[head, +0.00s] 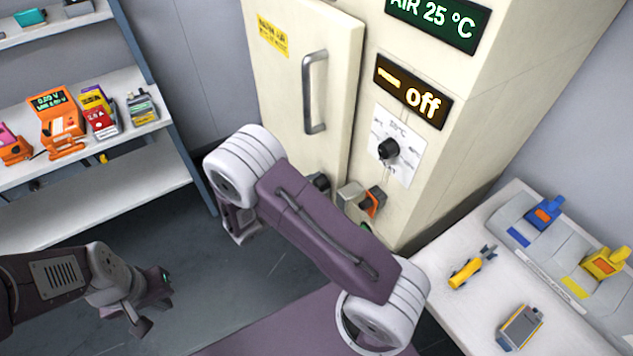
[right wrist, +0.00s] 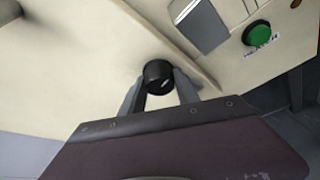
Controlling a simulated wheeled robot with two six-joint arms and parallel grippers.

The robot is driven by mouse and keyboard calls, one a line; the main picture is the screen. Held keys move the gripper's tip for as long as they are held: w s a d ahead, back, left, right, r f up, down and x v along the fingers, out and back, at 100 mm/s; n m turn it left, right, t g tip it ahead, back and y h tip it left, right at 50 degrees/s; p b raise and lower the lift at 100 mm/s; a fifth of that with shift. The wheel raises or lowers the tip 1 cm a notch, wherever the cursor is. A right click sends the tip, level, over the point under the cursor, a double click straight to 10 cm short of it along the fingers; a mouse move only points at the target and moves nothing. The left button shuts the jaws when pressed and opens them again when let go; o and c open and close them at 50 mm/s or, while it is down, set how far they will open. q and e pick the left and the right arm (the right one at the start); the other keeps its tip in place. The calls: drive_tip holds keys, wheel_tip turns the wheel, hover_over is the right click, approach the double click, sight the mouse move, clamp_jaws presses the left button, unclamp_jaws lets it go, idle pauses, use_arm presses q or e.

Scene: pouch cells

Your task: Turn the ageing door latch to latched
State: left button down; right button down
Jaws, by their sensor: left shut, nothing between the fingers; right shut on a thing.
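The ageing door (head: 285,80) is a cream panel with a grey bar handle (head: 315,92); I cannot tell if it sits fully closed. The latch is a black round knob low by the door's free edge, seen in the right wrist view (right wrist: 158,78) with a short pale mark on its face. In the head view, a dark part of it (head: 319,183) shows just above my right arm. My right gripper (right wrist: 160,86) is shut on the knob, a grey finger on each side; my arm hides it in the head view. My left gripper (head: 150,302) is shut and empty at lower left.
Beside the latch are a silver plate (right wrist: 200,25) and a green button (right wrist: 257,33). A black dial (head: 388,149) is under an "off" display (head: 411,92). Shelves with instruments (head: 56,120) stand left; a white table (head: 440,300) with tools stands right. Floor between is clear.

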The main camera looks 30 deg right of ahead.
drive_tip(key=n+g+p, duration=0.2)
drive_tip(key=n+p, duration=0.1)
drive_tip(key=shift+r+p, duration=0.2)
drive_tip(key=shift+p, duration=0.2)
drive_tip(key=shift+n+g+p, duration=0.7)
drive_tip(key=shift+n, duration=0.3)
drive_tip(key=shift+f+n+g, duration=0.15)
drive_tip(key=shift+n+g, duration=0.35)
drive_tip(key=shift+n, duration=0.1)
drive_tip(key=shift+f+n+g, duration=0.15)
drive_tip(key=shift+n+g, duration=0.55)
drive_tip(key=shift+n, duration=0.5)
drive_tip(key=shift+n+g+h+b, duration=0.45)
drive_tip(key=shift+n+g, duration=0.35)
drive_tip(key=shift+n, duration=0.4)
drive_tip(key=c, duration=1.3)
unclamp_jaws()
drive_tip(key=o, duration=0.4)
drive_tip(key=shift+d, duration=0.15)
